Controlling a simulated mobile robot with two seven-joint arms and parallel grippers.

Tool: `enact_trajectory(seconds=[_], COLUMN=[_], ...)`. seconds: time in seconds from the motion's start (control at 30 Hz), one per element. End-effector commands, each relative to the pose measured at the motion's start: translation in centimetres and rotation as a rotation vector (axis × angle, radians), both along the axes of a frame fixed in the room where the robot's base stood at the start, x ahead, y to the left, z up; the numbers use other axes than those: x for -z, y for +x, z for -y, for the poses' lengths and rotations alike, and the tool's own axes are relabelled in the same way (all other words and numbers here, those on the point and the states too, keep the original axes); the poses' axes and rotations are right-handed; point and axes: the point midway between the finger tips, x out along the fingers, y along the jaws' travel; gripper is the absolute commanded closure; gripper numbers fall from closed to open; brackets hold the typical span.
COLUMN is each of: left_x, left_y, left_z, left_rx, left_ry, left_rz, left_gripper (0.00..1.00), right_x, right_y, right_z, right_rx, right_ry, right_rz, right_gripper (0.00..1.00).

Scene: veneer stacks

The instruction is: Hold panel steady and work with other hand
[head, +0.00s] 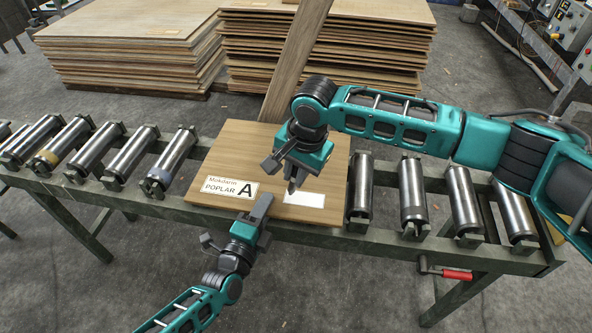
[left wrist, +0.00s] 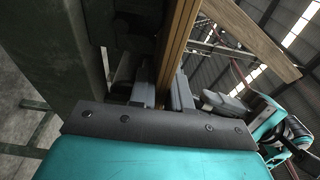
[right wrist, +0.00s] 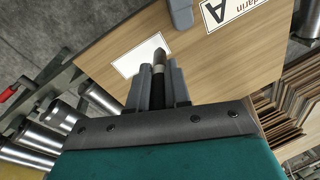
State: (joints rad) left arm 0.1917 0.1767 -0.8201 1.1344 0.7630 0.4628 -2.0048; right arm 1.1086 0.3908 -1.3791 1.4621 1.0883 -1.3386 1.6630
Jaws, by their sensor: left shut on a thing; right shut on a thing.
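A wooden panel (head: 235,150) lies on the roller conveyor. Its label (head: 231,189) reads "POPLAR A", and a blank white patch (head: 305,199) is to the right of it. My left gripper (head: 262,207) is shut on the panel's near edge, between the label and the patch. The left wrist view shows the panel edge (left wrist: 178,45) between its fingers. My right gripper (head: 291,172) is shut on a dark marker-like tool (right wrist: 158,75), pointing down at the white patch (right wrist: 139,58). I cannot tell whether its tip touches the surface.
Bare rollers (head: 363,185) lie on both sides of the panel. A long plank (head: 297,60) slants up behind it. Stacks of veneer sheets (head: 325,45) stand at the back. A red-handled crank (head: 457,275) sticks out of the conveyor frame at front right.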

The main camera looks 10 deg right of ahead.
Motion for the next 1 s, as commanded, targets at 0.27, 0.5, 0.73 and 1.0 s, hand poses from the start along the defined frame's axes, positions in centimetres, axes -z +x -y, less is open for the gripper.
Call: enact_trajectory(seconds=[0.27, 0.5, 0.73, 1.0], left_x=[0.03, 0.03, 0.03, 0.03], left_y=[-0.02, -0.02, -0.02, -0.02], left_z=[-0.01, -0.01, -0.01, -0.01], left_rx=[0.0, 0.0, 0.0, 0.0], left_ry=[0.0, 0.0, 0.0, 0.0], left_rz=[-0.001, -0.001, -0.001, -0.001], left_gripper=[1.0, 1.0, 1.0, 1.0], right_x=[0.29, 0.55, 0.79, 0.95], right_y=[0.01, 0.01, 0.0, 0.01], right_z=[-0.01, 0.0, 0.0, 0.0], right_rx=[0.0, 0.0, 0.0, 0.0], right_ry=[0.0, 0.0, 0.0, 0.0], right_rz=[0.0, 0.0, 0.0, 0.0], right_gripper=[1.0, 1.0, 1.0, 1.0])
